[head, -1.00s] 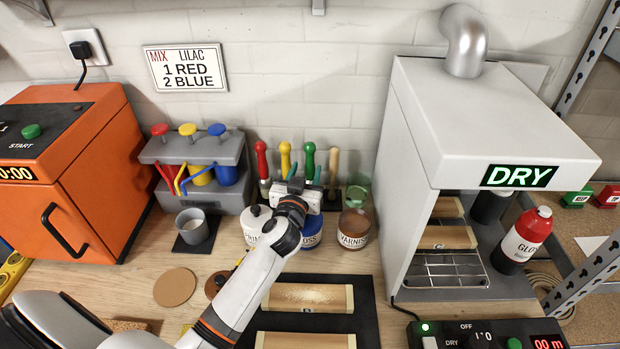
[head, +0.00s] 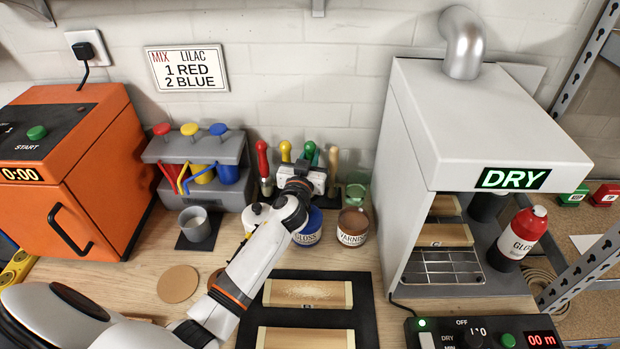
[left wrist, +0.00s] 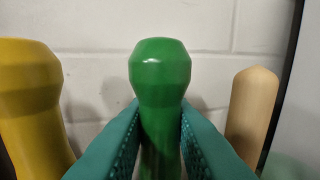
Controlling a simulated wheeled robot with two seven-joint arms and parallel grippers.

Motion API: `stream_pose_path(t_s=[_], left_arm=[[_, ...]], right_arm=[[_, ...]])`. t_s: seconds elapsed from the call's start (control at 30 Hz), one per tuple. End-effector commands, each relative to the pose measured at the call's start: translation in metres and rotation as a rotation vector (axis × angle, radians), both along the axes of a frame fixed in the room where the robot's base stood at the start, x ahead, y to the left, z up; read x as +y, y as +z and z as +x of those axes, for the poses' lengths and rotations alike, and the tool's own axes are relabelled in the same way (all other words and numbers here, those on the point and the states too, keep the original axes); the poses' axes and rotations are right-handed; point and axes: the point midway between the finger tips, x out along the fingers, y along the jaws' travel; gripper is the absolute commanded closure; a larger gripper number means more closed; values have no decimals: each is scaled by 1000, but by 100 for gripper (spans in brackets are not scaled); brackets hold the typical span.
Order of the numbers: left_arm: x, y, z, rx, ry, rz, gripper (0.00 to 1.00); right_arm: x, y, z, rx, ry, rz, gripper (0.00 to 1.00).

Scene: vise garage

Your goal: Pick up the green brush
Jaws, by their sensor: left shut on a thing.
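The green brush (head: 309,150) stands handle-up among other brushes at the back wall. In the left wrist view its green handle (left wrist: 160,75) rises between the two teal fingers. My left gripper (head: 304,168) is shut on this handle, below its knob-like top; the fingers (left wrist: 160,145) touch it on both sides. In the head view the gripper body hides the lower part of the brush and most of the holder. My right gripper is not in view.
A yellow handle (left wrist: 30,100) stands close left of the fingers and a bare wooden handle (left wrist: 252,115) close right. A red-handled brush (head: 262,160) is farther left. The white dryer (head: 480,120) is to the right.

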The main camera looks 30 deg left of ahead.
Motion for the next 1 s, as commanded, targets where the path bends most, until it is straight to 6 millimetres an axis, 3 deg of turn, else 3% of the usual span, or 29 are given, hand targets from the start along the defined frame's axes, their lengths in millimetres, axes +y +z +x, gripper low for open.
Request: stream_pose_path(t_s=[0.23,0.7,1.0], left_arm=[[0,5,0,-1,1,0,100],[0,87,0,-3,1,0,100],[0,100,0,1,-1,0,100]], right_arm=[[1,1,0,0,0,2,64],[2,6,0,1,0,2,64],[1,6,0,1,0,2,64]])
